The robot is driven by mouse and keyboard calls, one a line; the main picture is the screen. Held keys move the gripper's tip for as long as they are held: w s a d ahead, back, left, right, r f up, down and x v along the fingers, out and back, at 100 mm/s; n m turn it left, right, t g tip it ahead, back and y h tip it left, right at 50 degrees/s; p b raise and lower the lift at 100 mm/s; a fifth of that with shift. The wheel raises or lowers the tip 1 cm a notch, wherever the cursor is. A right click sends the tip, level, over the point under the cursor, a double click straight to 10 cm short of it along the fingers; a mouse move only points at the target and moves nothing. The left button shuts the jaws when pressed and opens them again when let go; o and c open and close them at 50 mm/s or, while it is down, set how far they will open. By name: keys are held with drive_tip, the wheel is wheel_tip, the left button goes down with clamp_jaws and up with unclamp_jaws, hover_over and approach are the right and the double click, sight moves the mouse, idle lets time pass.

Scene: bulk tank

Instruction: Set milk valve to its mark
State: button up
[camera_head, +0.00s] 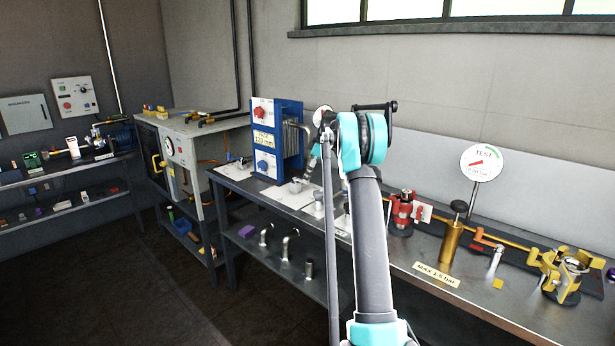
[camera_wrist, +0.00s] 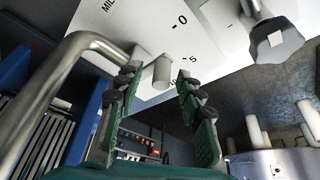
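In the wrist view a white plate (camera_wrist: 195,35) carries printed letters "MIL", cut off by the frame edge, and scale figures including 0 and 5. A grey cylindrical peg (camera_wrist: 162,72), seemingly the milk valve's handle, stands against it. My gripper (camera_wrist: 157,80) is open, with its fingers on either side of the peg in the picture and gaps showing. I cannot tell how deep the peg sits between them. The valve's mark is not clearly seen. In the head view white plates (camera_head: 284,197) with grey fittings lie on the bench, and my arm hides much of my gripper.
A blue plate unit (camera_head: 289,132) with red and blue knobs stands close left. A bent metal pipe (camera_wrist: 62,85) passes near my left finger. A grey knob (camera_wrist: 275,40) is to the right. Red clamp, brass cylinder (camera_head: 453,235) and yellow fixture (camera_head: 563,277) stand farther right.

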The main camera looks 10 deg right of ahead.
drive_tip(key=v, duration=1.2)
drive_tip(key=s+a+f+m+t+h, duration=0.1)
drive_tip(key=s+a+f+m, duration=0.2)
drive_tip(key=s+f, duration=0.5)
drive_tip(key=s+a+f+m+t+h, duration=0.1)
drive_tip(key=s+f+m, duration=0.5)
drive_tip(key=s, duration=2)
drive_tip(key=s+a+f+m+h, duration=0.2)
drive_tip(key=s+a+f+m, duration=0.2)
drive_tip(key=s+f, duration=0.6)
drive_tip(key=s+m, duration=0.1)
drive_tip(key=s, duration=0.7)
drive_tip(key=shift+a+f+t, duration=0.2)
drive_tip(key=shift+a+t, duration=0.2)
